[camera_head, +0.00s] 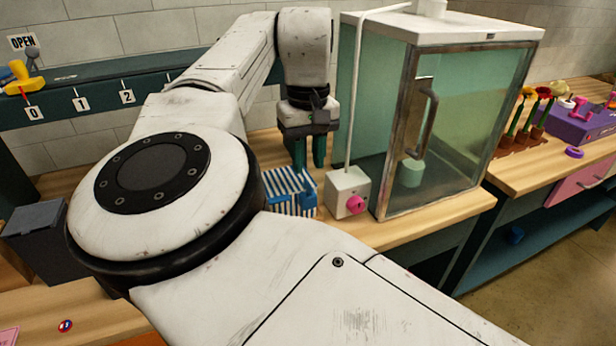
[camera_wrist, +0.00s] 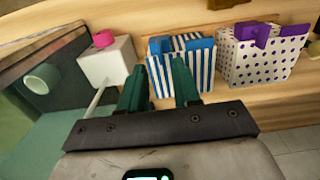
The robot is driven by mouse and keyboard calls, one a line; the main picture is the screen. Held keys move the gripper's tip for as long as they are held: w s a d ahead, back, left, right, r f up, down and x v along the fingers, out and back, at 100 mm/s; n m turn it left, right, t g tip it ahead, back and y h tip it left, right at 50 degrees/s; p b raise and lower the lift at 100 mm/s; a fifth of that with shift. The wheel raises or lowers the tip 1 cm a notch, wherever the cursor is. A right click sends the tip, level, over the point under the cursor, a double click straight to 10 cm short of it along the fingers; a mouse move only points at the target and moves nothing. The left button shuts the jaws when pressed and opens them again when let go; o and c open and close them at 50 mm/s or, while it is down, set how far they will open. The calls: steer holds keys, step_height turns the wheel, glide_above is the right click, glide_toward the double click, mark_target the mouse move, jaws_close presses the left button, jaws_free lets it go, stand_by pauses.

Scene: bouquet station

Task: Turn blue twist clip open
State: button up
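A blue-and-white striped bag (camera_head: 283,195) stands on the wooden counter below my gripper. In the wrist view the striped bag (camera_wrist: 204,70) has the blue twist clip (camera_wrist: 199,44) across its top, with blue parts at left and right. The clip also shows on the bag in the head view (camera_head: 307,199). My gripper (camera_head: 309,163) points down above the bag, its two green fingers apart. In the wrist view my gripper (camera_wrist: 160,68) has nothing between its fingers, and the tips lie just in front of the bag. I cannot tell whether they touch it.
A white box with a pink knob (camera_head: 347,192) and a glass cabinet (camera_head: 450,120) stand right of the bag. A dotted bag with a purple clip (camera_wrist: 258,50) stands beside the striped one. Flowers (camera_head: 527,110) and a purple box (camera_head: 580,122) are on the far right counter.

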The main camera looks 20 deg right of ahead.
mark_target(308, 184)
steer(key=shift+f, duration=2.6)
steer(key=shift+c, duration=0.4)
jaws_close()
